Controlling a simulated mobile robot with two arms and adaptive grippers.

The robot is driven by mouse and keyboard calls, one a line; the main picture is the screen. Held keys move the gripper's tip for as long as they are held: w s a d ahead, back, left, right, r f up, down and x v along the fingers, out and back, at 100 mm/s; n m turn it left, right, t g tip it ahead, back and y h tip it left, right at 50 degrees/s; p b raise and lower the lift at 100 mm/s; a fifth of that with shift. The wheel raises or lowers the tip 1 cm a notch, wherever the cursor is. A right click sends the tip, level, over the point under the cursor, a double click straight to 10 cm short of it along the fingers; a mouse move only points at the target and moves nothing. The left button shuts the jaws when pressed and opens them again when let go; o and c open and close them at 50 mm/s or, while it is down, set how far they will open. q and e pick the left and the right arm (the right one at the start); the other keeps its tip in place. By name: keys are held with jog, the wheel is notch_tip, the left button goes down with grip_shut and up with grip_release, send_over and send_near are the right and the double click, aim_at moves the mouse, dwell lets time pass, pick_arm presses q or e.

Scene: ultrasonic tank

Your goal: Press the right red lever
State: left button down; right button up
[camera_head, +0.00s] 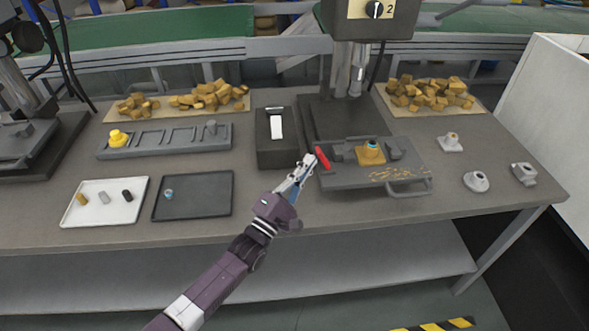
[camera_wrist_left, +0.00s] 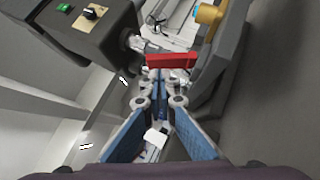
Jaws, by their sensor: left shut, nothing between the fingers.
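The red lever (camera_head: 322,158) sticks out at the left end of the grey drill-press fixture (camera_head: 345,180). It also shows in the left wrist view (camera_wrist_left: 172,61), just beyond my fingertips. My left gripper (camera_head: 308,161) is shut and empty. Its fingertips are close beside the lever's left side in the head view; I cannot tell whether they touch it. My right gripper is not in view.
The drill press (camera_head: 365,20) labelled 2 stands behind the fixture. A dark box (camera_head: 263,150) stands left of my gripper. A dark tray (camera_head: 205,207) and a white tray (camera_head: 72,215) lie further left. Metal parts (camera_head: 476,181) stand at the right, and yellow-brown chunks (camera_head: 432,93) lie behind.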

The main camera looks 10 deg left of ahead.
pick_arm(q)
jog(key=shift+w+d+r, duration=0.1)
jog(key=shift+d, duration=0.15)
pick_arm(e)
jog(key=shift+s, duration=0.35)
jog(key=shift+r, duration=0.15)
